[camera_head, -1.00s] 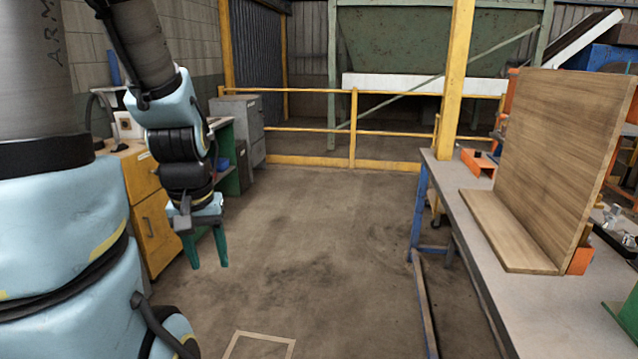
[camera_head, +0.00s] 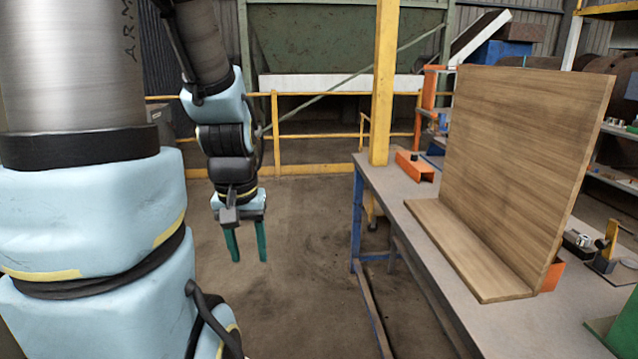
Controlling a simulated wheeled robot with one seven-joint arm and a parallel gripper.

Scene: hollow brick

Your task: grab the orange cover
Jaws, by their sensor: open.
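My gripper (camera_head: 248,256) hangs pointing down over the floor left of the workbench, its two green fingers apart and nothing between them. An orange channel-shaped piece (camera_head: 414,168) lies on the far left part of the workbench, to the right of my gripper and well apart from it. Another orange piece (camera_head: 551,276) shows partly at the lower right edge of the wooden board, which hides the rest. I cannot tell which of these is the orange cover.
The workbench (camera_head: 420,258) has blue legs and runs along the right. An L-shaped wooden board (camera_head: 520,160) stands upright on it. A yellow post (camera_head: 384,90) rises behind the bench's far end. Metal fixtures (camera_head: 605,255) stand at the right. The floor (camera_head: 310,290) left of the bench is clear.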

